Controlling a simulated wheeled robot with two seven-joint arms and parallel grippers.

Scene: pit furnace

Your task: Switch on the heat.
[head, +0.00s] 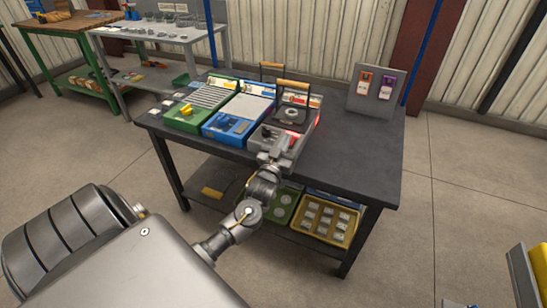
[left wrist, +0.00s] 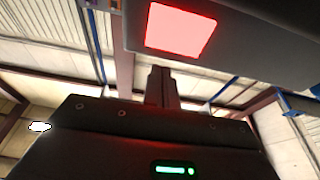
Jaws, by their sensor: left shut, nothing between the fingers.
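A grey unit (head: 313,127) stands on the dark workbench, third in a row after a green and a blue unit. A red glow shows on it in the head view. My left gripper (head: 272,157) is at the front of this unit, shut and empty, and hides part of its front. In the left wrist view my shut fingers (left wrist: 162,86) point up below a glowing red square (left wrist: 180,30) on a grey face. I cannot tell whether they touch anything. A round dark piece (head: 291,114) sits on top of the grey unit. No heat switch can be made out clearly. My right gripper is out of view.
The green unit (head: 183,122) and blue unit (head: 222,128) stand left of the grey one. A grey board (head: 376,105) with orange and purple tags stands at the back right. The dark bench top (head: 360,160) is clear at right. A yellow bin (head: 322,238) sits on the lower shelf.

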